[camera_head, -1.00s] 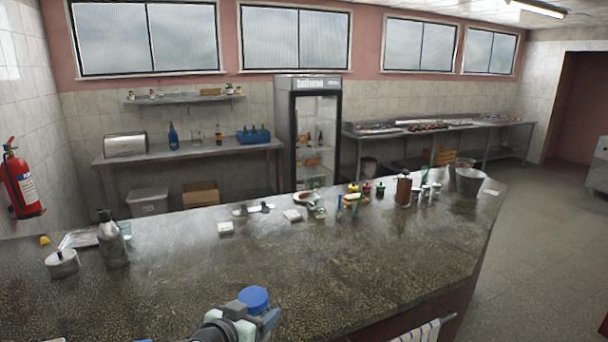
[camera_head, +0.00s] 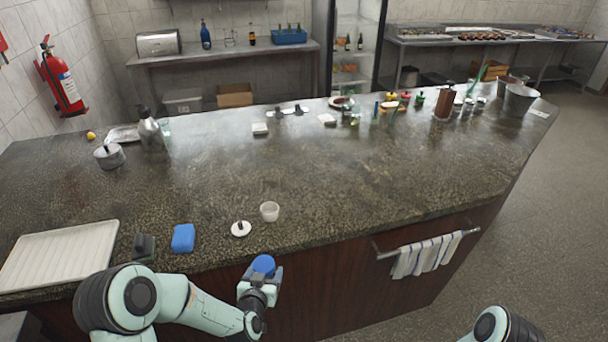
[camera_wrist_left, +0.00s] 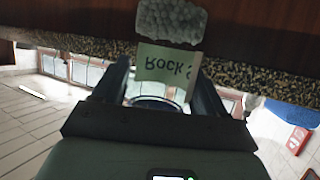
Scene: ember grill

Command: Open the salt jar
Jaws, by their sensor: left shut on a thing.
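The salt jar has a round blue lid (camera_head: 263,264), which is on top of the jar in the head view. My left gripper (camera_head: 262,283) is shut on the jar and holds it in front of the counter's front edge, clear of the top. In the left wrist view the jar's pale label (camera_wrist_left: 165,64) shows upside down between the fingers and reads "Rock" plus a cut-off letter. Whitish grains (camera_wrist_left: 170,20) show in the jar above the label. Part of my right arm shows at lower right in the head view; its gripper is out of frame.
On the dark stone counter (camera_head: 330,170) near the jar are a small white cup (camera_head: 270,211), a white knobbed disc (camera_head: 241,229), a blue block (camera_head: 183,238) and a ribbed tray (camera_head: 60,255). A striped towel (camera_head: 428,256) hangs on the front rail. The counter's middle is clear.

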